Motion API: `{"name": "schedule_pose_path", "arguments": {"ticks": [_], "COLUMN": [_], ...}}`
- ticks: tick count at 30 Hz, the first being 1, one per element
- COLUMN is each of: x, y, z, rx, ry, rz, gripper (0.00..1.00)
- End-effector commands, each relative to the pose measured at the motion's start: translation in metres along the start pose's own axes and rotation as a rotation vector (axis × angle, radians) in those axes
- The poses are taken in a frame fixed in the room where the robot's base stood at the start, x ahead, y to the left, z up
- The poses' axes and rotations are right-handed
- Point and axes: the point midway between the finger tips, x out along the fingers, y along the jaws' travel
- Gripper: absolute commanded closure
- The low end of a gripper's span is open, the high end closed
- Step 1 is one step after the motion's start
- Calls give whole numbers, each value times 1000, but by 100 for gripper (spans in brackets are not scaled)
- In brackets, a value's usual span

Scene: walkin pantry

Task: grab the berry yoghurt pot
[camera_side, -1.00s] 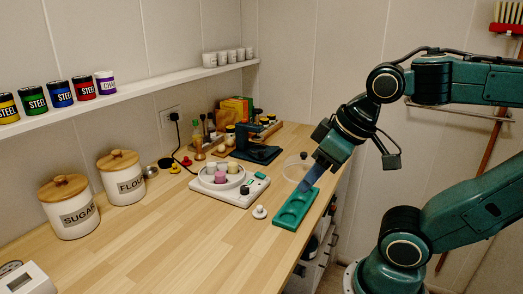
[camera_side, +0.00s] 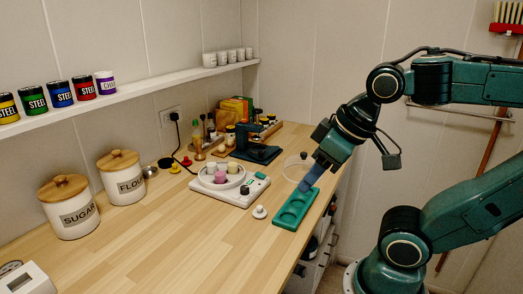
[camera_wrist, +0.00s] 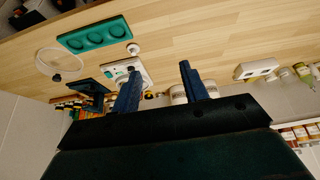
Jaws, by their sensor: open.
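A pink-purple pot (camera_side: 220,177), which looks like the berry yoghurt pot, stands in a round white dish (camera_side: 202,183) with other small pots. The dish rests on a white scale-like unit (camera_side: 228,197) on the counter. In the wrist view the unit (camera_wrist: 142,72) is small and partly behind a finger, and I cannot make out the pot there. My gripper (camera_side: 307,184) is to the right of the dish, over the far end of a green tray (camera_side: 280,221) with round hollows. In the wrist view my gripper (camera_wrist: 160,69) has its blue fingers apart with nothing between them.
A small white knobbed piece (camera_side: 259,212) sits between unit and tray. A clear round dish (camera_side: 290,172) is behind the tray. A dark green stand (camera_side: 257,153) and bottles crowd the back. Sugar (camera_side: 68,214) and flour (camera_side: 121,186) canisters stand left.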

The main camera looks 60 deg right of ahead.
Motion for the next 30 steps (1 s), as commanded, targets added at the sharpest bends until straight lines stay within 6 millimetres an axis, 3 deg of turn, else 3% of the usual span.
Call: {"name": "schedule_pose_path", "arguments": {"ticks": [19,23,30], "x": [3,11,42], "y": [1,5,21], "z": [-4,-15,-54], "rx": [12,41,143], "ry": [6,23,93], "rz": [4,16,66], "gripper": [54,54,54]}}
